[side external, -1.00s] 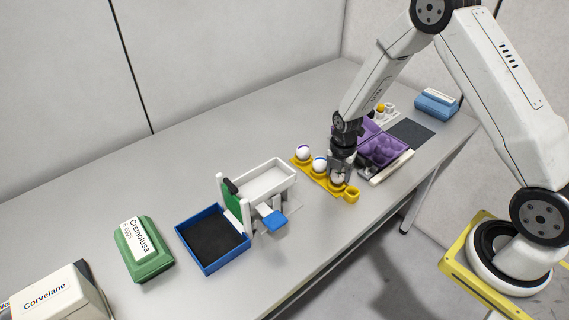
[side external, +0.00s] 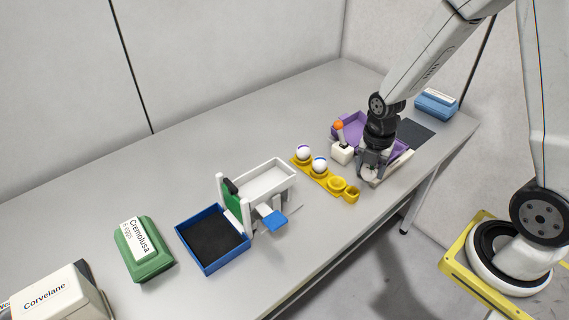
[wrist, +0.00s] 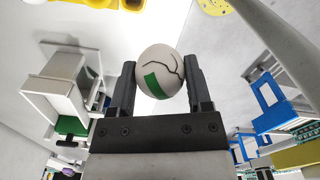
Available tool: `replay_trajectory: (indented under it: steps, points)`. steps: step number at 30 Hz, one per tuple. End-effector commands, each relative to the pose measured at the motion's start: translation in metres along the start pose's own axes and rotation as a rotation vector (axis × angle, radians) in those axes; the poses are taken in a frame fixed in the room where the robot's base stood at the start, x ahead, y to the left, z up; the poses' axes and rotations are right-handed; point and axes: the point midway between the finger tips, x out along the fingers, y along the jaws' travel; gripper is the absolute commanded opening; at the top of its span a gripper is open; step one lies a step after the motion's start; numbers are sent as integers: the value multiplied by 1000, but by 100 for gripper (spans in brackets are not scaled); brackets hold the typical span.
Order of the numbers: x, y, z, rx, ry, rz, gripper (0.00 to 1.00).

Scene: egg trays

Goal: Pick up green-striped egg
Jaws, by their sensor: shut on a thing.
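The green-striped egg (wrist: 160,72) is off-white with a green patch and a dark, crack-like line on its shell. It sits between the two fingers of my gripper (wrist: 162,82) in the wrist view. In the side view my gripper (side external: 371,165) is shut on it near the front of the purple egg tray (side external: 350,122), to the right of the yellow egg rack (side external: 322,177). The egg is mostly hidden by the fingers there. I cannot tell its exact height above the table.
The rack holds a purple-marked egg (side external: 303,153) and a blue-marked egg (side external: 319,165); its front cups are empty. A white box with an orange-topped stick (side external: 341,151) stands close left of my gripper. A blue tray (side external: 207,266) and a green carton (side external: 154,264) lie farther left.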

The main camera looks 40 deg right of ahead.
Motion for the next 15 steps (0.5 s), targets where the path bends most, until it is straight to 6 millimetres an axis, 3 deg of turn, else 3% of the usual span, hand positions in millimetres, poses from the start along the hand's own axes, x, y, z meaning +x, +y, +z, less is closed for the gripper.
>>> replay_trajectory:
  steps: [6,15]
  points:
    - [-12,-22,-11,1,-1,1,42]
    - [-18,-36,-18,1,0,0,42]
